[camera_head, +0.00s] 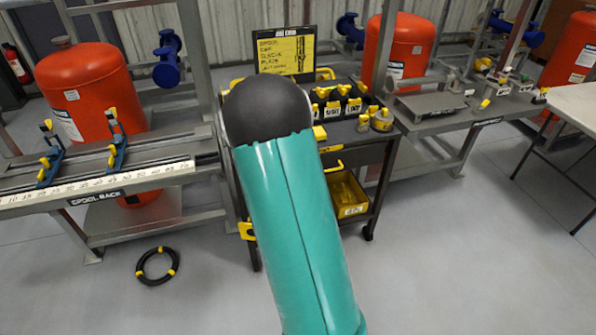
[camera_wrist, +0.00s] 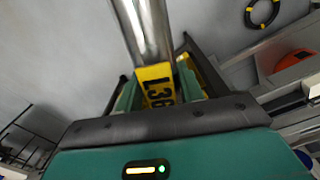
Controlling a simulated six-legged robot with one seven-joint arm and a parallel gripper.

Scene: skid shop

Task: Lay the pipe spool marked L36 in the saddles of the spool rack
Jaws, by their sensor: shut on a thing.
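The pipe spool (camera_wrist: 146,30) is a shiny metal tube with a yellow tag (camera_wrist: 156,86) that reads L36. My gripper (camera_wrist: 158,92) is shut on it near the tag, and the tube runs out of the top of the wrist view. In the head view my teal arm hides the gripper and spool. The spool rack (camera_head: 150,178) is at the left of the head view, with a white scale along its front and a SPOOL RACK label. Two blue saddles with yellow parts, a left one (camera_head: 48,160) and a right one (camera_head: 117,145), stand on it, both empty.
A black tool cart (camera_head: 375,155) with yellow bins and a sign board stands behind my arm. A black and yellow ring (camera_head: 157,266) lies on the floor before the rack. Red tanks (camera_head: 95,85) stand behind. A bench (camera_head: 440,105) is at right. The front floor is clear.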

